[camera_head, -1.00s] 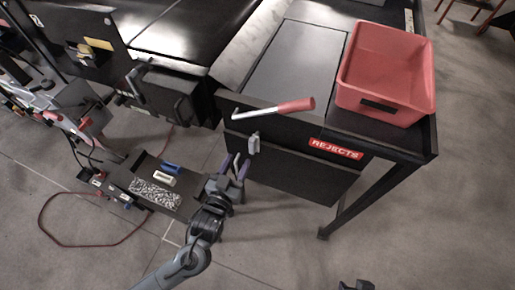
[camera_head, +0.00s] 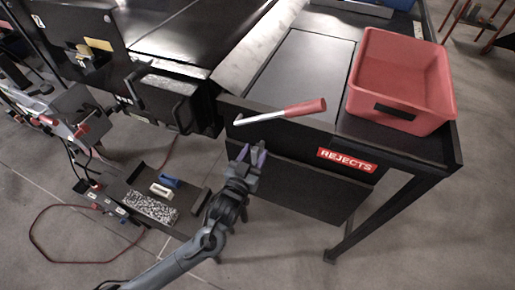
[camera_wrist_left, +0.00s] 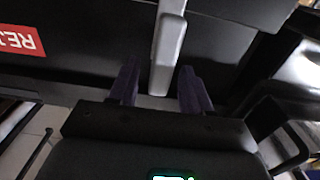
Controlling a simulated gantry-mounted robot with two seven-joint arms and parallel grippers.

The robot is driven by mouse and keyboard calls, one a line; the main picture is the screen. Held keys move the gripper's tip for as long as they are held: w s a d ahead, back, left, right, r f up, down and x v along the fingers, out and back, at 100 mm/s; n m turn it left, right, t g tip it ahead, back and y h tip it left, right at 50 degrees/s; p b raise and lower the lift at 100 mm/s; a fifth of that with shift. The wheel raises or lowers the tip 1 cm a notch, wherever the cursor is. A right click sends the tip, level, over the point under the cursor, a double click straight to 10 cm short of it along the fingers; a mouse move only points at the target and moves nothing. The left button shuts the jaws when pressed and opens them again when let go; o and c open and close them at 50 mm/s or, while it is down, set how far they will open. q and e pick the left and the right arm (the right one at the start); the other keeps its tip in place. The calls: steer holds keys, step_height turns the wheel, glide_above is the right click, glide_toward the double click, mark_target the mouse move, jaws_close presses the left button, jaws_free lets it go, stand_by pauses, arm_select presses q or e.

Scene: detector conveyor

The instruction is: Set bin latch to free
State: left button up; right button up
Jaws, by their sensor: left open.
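The bin latch shows in the left wrist view as a light grey bar (camera_wrist_left: 167,48) on the dark front of the rejects bin (camera_head: 300,180). My left gripper (camera_head: 252,154) is at that bin front, below the red-handled lever. It is open. In the left wrist view its two purple fingers (camera_wrist_left: 160,82) stand on either side of the lower end of the bar, with gaps visible, so it is not gripped. In the head view the gripper largely hides the latch. The red REJECTS label (camera_head: 346,160) is to the right of it. My right gripper is not in view.
A bent lever with a red grip (camera_head: 305,108) sticks out just above my left gripper. A red bin (camera_head: 400,85) stands on the table at the right. A black handle (camera_head: 180,110) is to the left. A low platform with small blocks (camera_head: 150,205) is at lower left.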

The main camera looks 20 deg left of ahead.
arm_select(q)
steer(key=shift+w, duration=1.4)
jaws_close()
